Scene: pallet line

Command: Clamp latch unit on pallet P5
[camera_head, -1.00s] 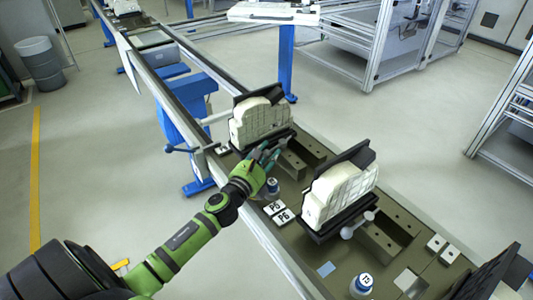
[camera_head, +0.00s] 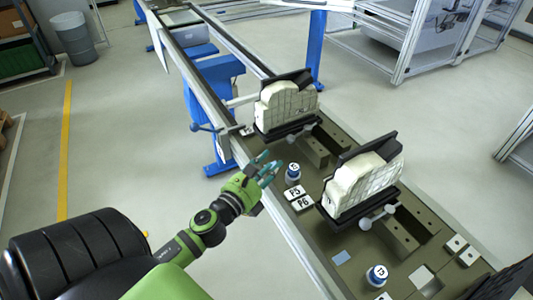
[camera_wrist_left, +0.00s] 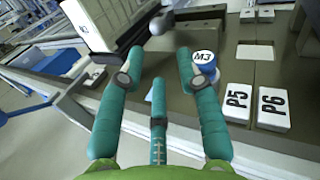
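The white latch unit (camera_head: 287,105) stands upright in a black fixture on the pallet beyond the P5 label (camera_head: 294,191). Its lower part also shows in the left wrist view (camera_wrist_left: 105,22). A grey ball knob (camera_wrist_left: 162,22) sits by that fixture, ahead of my fingers; I cannot tell whether the clamp is closed. My left gripper (camera_head: 268,170) hovers at the rail's near edge, left of the labels, apart from the unit and knob. Its teal fingers are spread and empty in the left wrist view (camera_wrist_left: 160,85). My right gripper is not in view.
A blue-and-white cylinder marked M3 (camera_wrist_left: 204,62) stands beside the fingers, near P5. The P6 label (camera_head: 302,203) and a second white unit (camera_head: 362,184) in a black fixture are to the right. Another blue-and-white cylinder (camera_head: 377,274) stands nearer.

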